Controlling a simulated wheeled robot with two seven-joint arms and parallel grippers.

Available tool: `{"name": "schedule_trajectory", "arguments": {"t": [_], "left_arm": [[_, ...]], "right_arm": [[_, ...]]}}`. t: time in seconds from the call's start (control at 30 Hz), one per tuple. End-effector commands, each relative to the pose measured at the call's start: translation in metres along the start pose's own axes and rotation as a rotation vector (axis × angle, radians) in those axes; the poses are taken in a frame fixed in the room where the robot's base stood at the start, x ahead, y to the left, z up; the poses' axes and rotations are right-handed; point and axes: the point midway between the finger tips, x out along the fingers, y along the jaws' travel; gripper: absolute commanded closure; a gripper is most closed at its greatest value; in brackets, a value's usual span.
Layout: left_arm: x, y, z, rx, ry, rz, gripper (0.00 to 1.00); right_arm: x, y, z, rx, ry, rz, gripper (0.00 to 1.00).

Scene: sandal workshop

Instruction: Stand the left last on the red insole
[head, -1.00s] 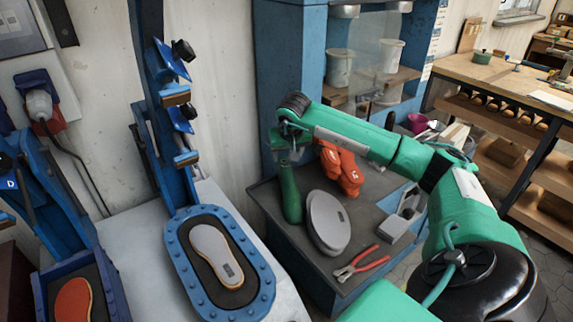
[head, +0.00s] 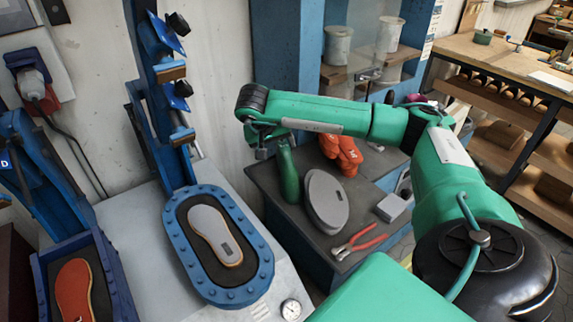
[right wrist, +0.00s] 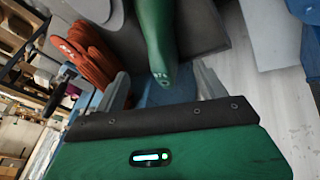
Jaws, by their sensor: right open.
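The red insole (head: 73,289) lies in a blue-framed bed at the lower left in the head view. A green last (head: 288,176) stands on the dark bench top. It also shows in the right wrist view (right wrist: 157,35), with a small white marking I cannot read surely. My right gripper (head: 261,153) is open and empty, just left of the green last's upper end. In the right wrist view, the last's end lies beyond the gap between the open fingers (right wrist: 163,87). My left gripper is not in view.
A grey insole (head: 214,235) lies in a blue oval bed (head: 262,265) between the red insole and the bench. Orange glove-like items (head: 342,152), a grey oval plate (head: 327,201), red-handled pliers (head: 357,244) and a grey block (head: 391,208) crowd the dark bench.

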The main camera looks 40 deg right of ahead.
Motion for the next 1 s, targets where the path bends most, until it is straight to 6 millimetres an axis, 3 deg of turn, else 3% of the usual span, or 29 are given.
{"name": "schedule_trajectory", "arguments": {"t": [0.2,0.57,0.7,1.0], "left_arm": [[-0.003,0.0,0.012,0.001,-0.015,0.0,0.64],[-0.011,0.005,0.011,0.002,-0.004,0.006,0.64],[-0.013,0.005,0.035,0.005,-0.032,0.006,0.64],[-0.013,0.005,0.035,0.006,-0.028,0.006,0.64]], "right_arm": [[0.041,0.001,0.0,0.001,-0.003,0.001,0.27],[0.074,0.002,-0.003,-0.001,-0.004,0.001,0.27],[0.096,0.002,-0.004,0.0,-0.003,0.0,0.27],[0.109,0.001,-0.004,0.0,0.0,-0.002,0.27]]}}
